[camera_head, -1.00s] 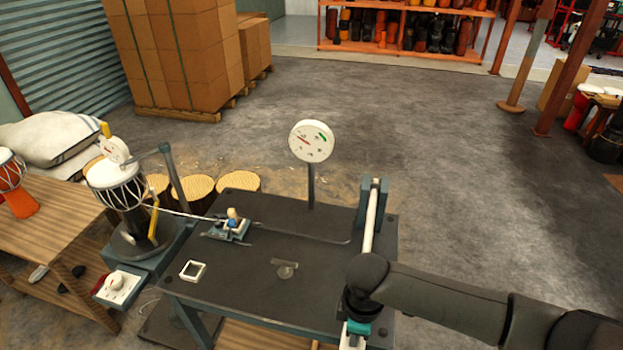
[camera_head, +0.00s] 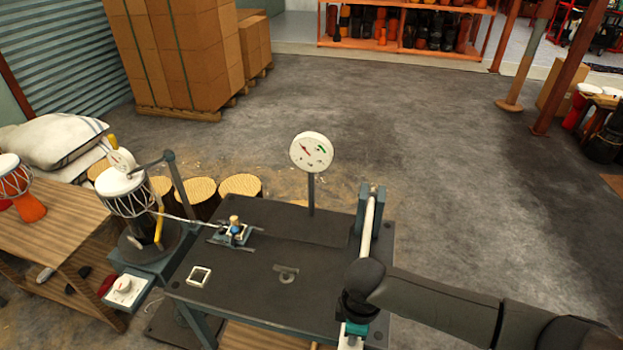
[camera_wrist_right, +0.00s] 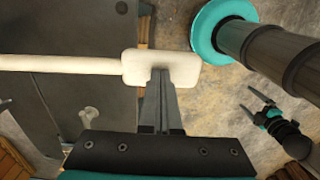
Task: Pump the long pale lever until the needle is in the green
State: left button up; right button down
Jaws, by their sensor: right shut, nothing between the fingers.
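The long pale lever (camera_head: 369,224) runs along the right side of the dark bench, from an upright bracket toward me. Its flat pale end pad (camera_wrist_right: 180,67) shows in the right wrist view. My right gripper (camera_wrist_right: 160,72) is shut and empty, its fingertips over the pad; I cannot tell whether they touch. In the head view my arm hides the lever's near part. The round white gauge (camera_head: 312,152) stands on a post behind the bench. Its red needle points to the upper left, outside the green mark at upper right. My left gripper (camera_wrist_right: 254,104) is open, low, away from the lever.
A goblet drum (camera_head: 126,193) stands in a rig at the left, tied by a cord to a small slide (camera_head: 233,233) on the bench (camera_head: 262,268). A wooden table (camera_head: 62,208) is farther left. Stumps (camera_head: 240,185) stand behind.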

notch_tip(320, 180, up, 11)
jog(key=p, duration=0.6)
jog(key=shift+s+p, duration=0.35)
jog(key=shift+a+f, duration=0.1)
jog(key=f+b, duration=0.4)
jog(key=f, duration=0.2)
jog(key=f+b, duration=0.4)
jog(key=f, duration=0.2)
jog(key=f+b, duration=0.3)
jog(key=f, duration=0.3)
jog(key=shift+w+f+b, duration=0.25)
jog(key=shift+w+b, duration=0.05)
jog(key=shift+b, duration=0.1)
notch_tip(320, 180, up, 11)
jog(key=p, duration=1.1)
jog(key=shift+s+f, duration=0.1)
jog(key=shift+s, duration=0.05)
notch_tip(320, 180, up, 8)
jog(key=shift+s+p, duration=0.3)
jog(key=shift+p, duration=0.1)
jog(key=shift+f, duration=0.2)
